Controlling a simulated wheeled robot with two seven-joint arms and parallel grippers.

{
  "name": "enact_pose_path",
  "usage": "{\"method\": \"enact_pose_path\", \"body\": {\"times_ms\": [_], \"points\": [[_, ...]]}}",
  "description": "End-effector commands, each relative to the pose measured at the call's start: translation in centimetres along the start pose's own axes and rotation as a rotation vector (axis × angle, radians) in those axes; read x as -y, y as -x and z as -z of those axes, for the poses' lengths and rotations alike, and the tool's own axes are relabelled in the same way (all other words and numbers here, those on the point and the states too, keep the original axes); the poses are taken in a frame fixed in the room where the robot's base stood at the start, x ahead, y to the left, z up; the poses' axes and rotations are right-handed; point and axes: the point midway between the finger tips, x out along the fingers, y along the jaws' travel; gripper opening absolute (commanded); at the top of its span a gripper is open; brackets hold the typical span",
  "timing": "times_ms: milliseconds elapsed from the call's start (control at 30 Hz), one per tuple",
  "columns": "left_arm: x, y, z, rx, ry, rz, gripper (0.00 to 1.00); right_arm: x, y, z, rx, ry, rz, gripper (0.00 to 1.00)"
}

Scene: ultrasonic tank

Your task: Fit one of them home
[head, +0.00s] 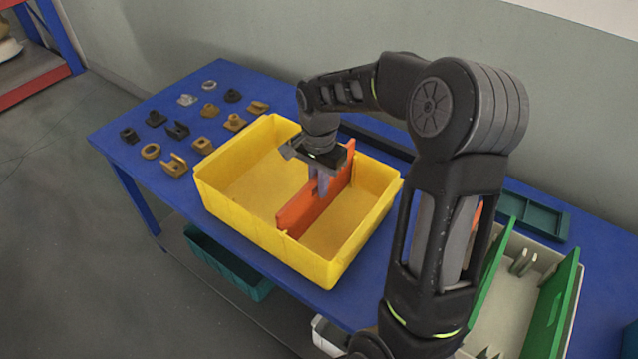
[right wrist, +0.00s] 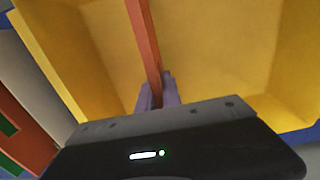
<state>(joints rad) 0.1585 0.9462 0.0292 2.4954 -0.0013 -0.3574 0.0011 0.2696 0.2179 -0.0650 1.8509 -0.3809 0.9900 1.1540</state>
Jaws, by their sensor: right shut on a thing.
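The yellow bin (head: 245,214) stands on the blue table and also fills much of the right wrist view (right wrist: 225,45). My right gripper (head: 322,184) points down and is shut on the plate's upper edge. The right wrist view shows the fingers (right wrist: 158,95) either side of the plate (right wrist: 145,40). My left gripper is out of view.
Several small brown, black and grey parts (head: 178,131) lie left of the bin. A pale grey bin (head: 507,300) with green dividers (head: 553,305) stands at the right, partly behind my arm. A dark green tray (head: 533,215) lies behind it. A teal bin (head: 225,262) is below the table.

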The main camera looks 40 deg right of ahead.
Motion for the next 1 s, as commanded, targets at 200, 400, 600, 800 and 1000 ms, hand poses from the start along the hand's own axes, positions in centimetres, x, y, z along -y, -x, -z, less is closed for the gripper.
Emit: {"method": "enact_pose_path", "body": {"times_ms": [200,400,600,800,1000], "points": [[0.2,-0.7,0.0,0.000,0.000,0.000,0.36,0.0,-0.9,0.0,0.000,0.000,0.001,0.00],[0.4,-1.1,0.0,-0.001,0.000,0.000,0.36,0.0,-1.5,0.0,-0.001,0.000,0.001,0.00],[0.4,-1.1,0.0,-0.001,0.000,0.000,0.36,0.0,-1.6,0.0,-0.001,0.000,0.001,0.00],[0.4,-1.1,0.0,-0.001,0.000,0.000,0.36,0.0,-1.6,0.0,-0.001,0.000,0.001,0.12],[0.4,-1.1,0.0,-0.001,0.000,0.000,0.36,0.0,-1.6,0.0,0.000,0.000,0.001,0.29]]}}
